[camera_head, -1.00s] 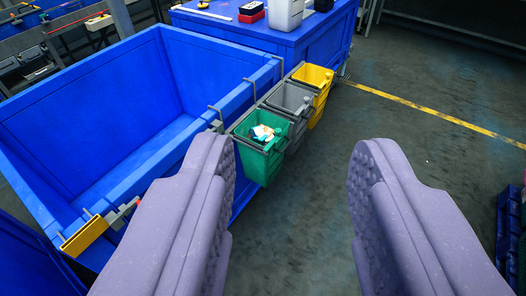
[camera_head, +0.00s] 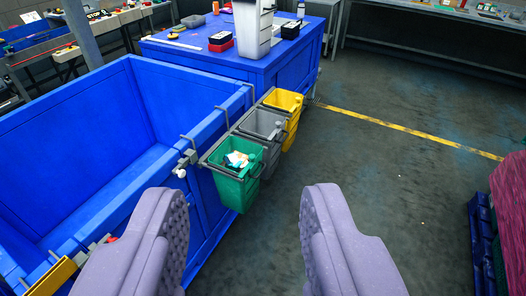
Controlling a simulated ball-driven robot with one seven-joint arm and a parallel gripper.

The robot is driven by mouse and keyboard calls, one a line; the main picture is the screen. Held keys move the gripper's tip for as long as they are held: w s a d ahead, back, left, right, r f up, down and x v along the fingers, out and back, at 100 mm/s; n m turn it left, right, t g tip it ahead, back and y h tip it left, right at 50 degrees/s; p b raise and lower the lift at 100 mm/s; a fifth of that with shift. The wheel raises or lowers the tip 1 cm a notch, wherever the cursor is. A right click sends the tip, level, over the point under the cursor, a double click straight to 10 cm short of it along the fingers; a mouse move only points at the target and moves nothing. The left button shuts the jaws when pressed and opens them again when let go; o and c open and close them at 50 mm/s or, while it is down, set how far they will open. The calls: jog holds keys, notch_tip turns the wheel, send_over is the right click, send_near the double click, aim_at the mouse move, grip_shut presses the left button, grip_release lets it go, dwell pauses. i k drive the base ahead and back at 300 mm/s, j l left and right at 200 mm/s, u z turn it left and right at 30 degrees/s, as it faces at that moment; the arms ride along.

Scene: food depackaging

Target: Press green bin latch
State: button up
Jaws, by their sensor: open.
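The green bin (camera_head: 234,184) hangs on the outer side of the large blue crate, just left of the picture's middle, with light-coloured waste inside.
The grey bin (camera_head: 262,124) and yellow bin (camera_head: 292,103) hang behind the green one. The blue crate (camera_head: 75,205) fills the left. A blue table (camera_head: 205,58) with containers stands behind. Open floor (camera_head: 400,190) lies right. A dark blue crate (camera_head: 482,240) stands at the right edge.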

aim_at(251, 165)
jog(key=i, duration=0.75)
jog(key=i+l+u, duration=0.15)
jog(key=i, duration=0.6)
jog(key=i+l, duration=0.1)
jog(key=i, duration=0.65)
